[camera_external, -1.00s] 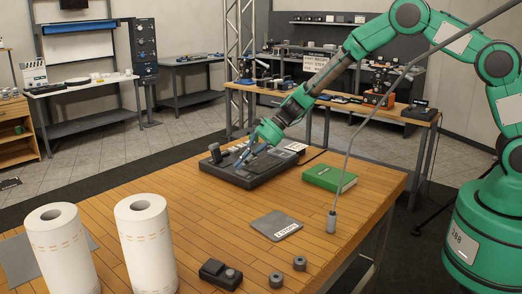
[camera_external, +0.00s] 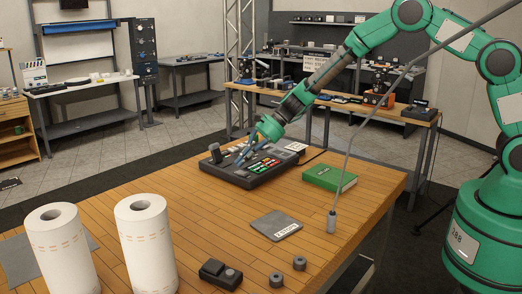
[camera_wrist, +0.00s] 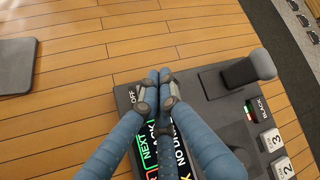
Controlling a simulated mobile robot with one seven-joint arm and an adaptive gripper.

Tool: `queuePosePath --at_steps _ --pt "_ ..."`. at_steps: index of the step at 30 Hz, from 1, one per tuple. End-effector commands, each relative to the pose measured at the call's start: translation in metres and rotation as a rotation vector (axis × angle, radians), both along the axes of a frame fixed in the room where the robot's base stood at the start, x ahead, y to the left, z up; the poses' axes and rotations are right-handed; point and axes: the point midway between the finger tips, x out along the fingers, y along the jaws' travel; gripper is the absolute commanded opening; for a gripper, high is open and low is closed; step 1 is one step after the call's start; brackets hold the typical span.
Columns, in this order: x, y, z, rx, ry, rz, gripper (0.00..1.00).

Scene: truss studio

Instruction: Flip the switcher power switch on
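The switcher (camera_external: 240,178) is a dark console on the wooden table, with coloured text and buttons lit. In the wrist view the switcher (camera_wrist: 225,115) shows an "OFF" label at its near-left edge, green "NEXT" text and white numbered keys. My gripper (camera_external: 241,160) reaches down over the switcher's left part. In the wrist view my gripper (camera_wrist: 156,84) has its blue fingers together at the tips, beside the "OFF" label at the panel's edge. The power switch is hidden by the fingertips. I cannot tell whether they touch it.
A dark lever (camera_wrist: 250,68) stands up from the switcher beside the fingers. A green book (camera_external: 330,178) lies to the right. A grey pad (camera_external: 276,225), two paper rolls (camera_external: 146,245) and a thin stand (camera_external: 331,222) are nearer the camera. Bare wood lies between.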

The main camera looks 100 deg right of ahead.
Motion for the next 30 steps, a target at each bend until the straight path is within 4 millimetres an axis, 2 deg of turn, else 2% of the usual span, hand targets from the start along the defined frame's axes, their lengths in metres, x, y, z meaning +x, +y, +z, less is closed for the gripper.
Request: queuePosePath --at_steps 11,30 --pt "0.000 0.000 0.005 0.000 0.000 0.000 0.00" --pt "-0.004 0.004 0.048 0.000 0.000 0.000 0.00"
